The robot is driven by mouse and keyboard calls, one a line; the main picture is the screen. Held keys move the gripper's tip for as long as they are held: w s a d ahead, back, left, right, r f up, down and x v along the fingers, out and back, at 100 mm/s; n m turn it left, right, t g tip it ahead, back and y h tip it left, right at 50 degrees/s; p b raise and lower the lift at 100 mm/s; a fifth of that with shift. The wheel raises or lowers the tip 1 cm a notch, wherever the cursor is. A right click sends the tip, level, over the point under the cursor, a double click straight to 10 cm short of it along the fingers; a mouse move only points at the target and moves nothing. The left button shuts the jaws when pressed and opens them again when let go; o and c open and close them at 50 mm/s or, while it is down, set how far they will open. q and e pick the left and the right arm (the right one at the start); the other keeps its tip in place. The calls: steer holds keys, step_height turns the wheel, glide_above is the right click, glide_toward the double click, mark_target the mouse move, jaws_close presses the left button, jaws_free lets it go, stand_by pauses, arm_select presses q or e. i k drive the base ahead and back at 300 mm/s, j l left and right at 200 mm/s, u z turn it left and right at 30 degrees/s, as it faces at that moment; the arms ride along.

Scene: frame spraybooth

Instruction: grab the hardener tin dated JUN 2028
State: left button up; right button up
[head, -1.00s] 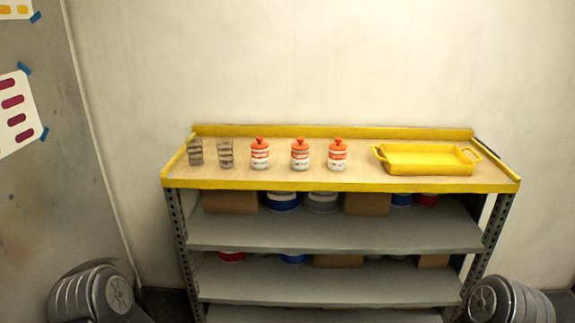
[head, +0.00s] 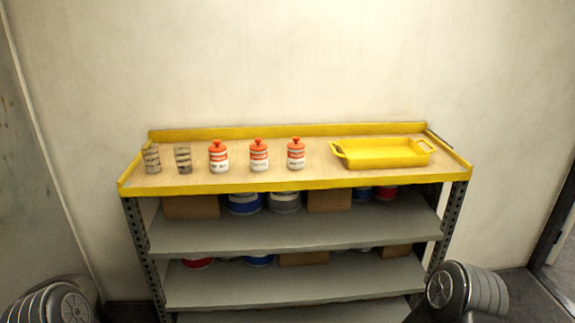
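Three white tins with orange-red bands and orange caps stand upright in a row on the bench top. They are a left tin (head: 218,157), a middle tin (head: 259,155) and a right tin (head: 296,154). Their label print is too small to read, so I cannot tell which one is dated JUN 2028. Parts of my two arms show at the bottom left and bottom right corners. Neither gripper is in view, and nothing touches the tins.
The wooden bench top (head: 236,180) has a raised yellow rim. Two grey-brown banded cups, one at the far left (head: 151,159) and one beside it (head: 183,159), stand left of the tins. A yellow handled tray (head: 382,160) sits right. Shelves below (head: 300,230) hold cans and boxes.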

mark_target(259, 161)
steer(key=k+l, duration=0.2)
steer(key=k+l+z, duration=0.2)
steer(key=i+j+z, duration=0.15)
steer(key=i+z, duration=0.3)
steer(key=i+j+z, duration=0.2)
steer(key=z, duration=0.3)
steer(key=i+j+z, duration=0.1)
steer(key=i+j, duration=0.6)
steer(key=j, duration=0.15)
